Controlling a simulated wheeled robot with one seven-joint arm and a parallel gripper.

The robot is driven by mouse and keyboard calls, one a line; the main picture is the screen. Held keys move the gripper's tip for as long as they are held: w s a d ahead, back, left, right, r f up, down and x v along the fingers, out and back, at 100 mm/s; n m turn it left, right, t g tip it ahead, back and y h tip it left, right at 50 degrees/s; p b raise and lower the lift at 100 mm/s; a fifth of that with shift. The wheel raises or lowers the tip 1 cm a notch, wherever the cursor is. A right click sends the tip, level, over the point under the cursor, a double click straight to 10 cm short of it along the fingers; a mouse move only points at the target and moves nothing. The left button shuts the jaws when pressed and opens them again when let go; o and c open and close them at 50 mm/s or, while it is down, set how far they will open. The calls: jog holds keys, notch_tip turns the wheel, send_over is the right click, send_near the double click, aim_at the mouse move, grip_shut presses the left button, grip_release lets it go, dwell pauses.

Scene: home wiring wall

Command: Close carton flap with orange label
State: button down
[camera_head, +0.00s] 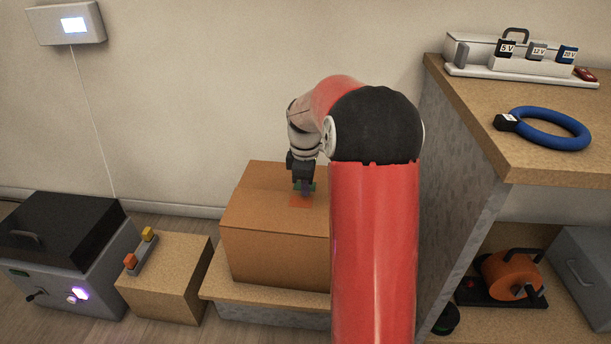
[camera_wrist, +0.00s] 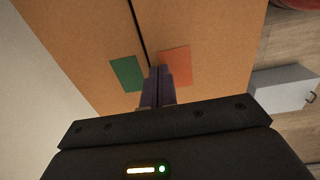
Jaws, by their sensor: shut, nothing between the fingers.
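The cardboard carton (camera_head: 262,225) stands on a low wooden shelf, its right part hidden behind my red arm. Its top looks flat, with the flaps lying level. In the wrist view a dark narrow seam parts the flap with the orange label (camera_wrist: 175,66) from the flap with the green label (camera_wrist: 127,74). The orange label (camera_head: 300,201) also shows in the head view, just in front of my gripper. My gripper (camera_wrist: 158,72) is shut and empty, its tips over the seam between the two labels. I cannot tell whether the tips touch the carton.
A low wooden block (camera_head: 170,280) with a small switch unit stands left of the carton, beside a grey box with a black lid (camera_head: 65,230). On the right, a wooden counter (camera_head: 470,110) holds a blue ring (camera_head: 550,128); an orange reel (camera_head: 510,275) sits below.

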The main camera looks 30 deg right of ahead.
jog(key=shift+f, duration=0.35)
jog(key=shift+w+d+f, duration=0.1)
jog(key=shift+f, duration=0.5)
jog(key=shift+r, duration=0.2)
jog(key=shift+r, duration=0.1)
jog(key=shift+r+p, duration=1)
jog(key=shift+p, duration=0.1)
notch_tip(320, 180, up, 13)
jog(key=p, duration=0.4)
jog(key=shift+r, duration=0.15)
